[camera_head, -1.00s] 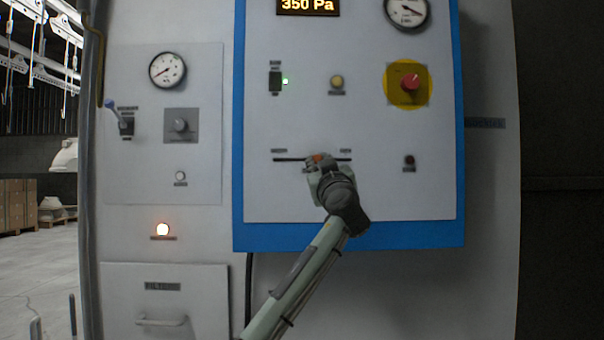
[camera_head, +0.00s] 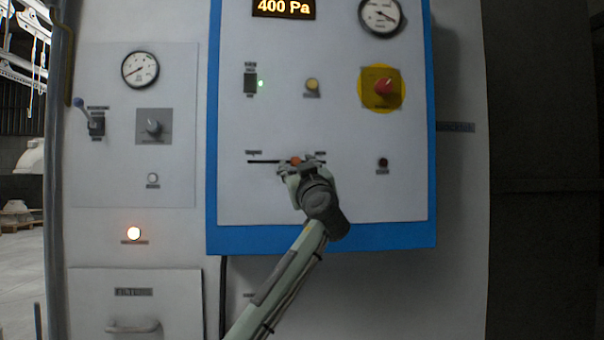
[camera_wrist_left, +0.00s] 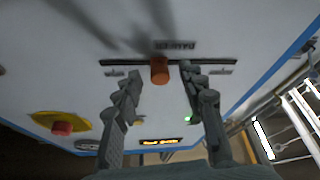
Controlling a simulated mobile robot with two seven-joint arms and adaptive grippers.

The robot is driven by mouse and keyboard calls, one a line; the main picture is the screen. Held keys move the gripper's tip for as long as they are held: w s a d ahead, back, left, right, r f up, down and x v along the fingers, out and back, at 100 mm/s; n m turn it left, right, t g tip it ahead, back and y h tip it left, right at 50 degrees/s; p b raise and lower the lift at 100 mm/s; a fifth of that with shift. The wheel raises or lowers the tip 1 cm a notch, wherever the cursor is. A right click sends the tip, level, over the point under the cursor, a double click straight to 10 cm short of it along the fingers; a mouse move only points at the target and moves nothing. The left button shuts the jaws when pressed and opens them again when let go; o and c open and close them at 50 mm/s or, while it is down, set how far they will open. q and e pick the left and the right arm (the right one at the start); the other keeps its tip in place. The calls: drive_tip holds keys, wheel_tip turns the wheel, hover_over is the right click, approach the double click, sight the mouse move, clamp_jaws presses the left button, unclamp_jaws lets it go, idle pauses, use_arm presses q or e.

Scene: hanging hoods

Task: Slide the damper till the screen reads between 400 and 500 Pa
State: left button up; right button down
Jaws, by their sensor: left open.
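The damper's orange knob (camera_head: 295,161) sits on a dark horizontal slot (camera_head: 262,161) in the panel, a little right of the slot's middle. The screen (camera_head: 284,7) reads 400 Pa. My left gripper (camera_head: 299,168) is at the knob, its fingers spread. In the left wrist view the knob (camera_wrist_left: 159,71) shows between the two open fingers (camera_wrist_left: 160,80), with a visible gap on each side. The screen (camera_wrist_left: 160,142) also shows there, upside down and too small to read. My right gripper is not in view.
A red knob on a yellow plate (camera_head: 382,88), a gauge (camera_head: 381,15), a yellow button (camera_head: 312,85) and a dark button (camera_head: 383,163) share the blue-edged panel (camera_head: 322,238). A lever switch (camera_head: 96,122) and a dial (camera_head: 153,127) are at left. The panel around the slot is flat.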

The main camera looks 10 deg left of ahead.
use_arm(q)
drive_tip(key=v, duration=1.1)
drive_tip(key=shift+s, duration=0.15)
drive_tip(key=shift+d, duration=0.1)
drive_tip(key=shift+f, duration=0.15)
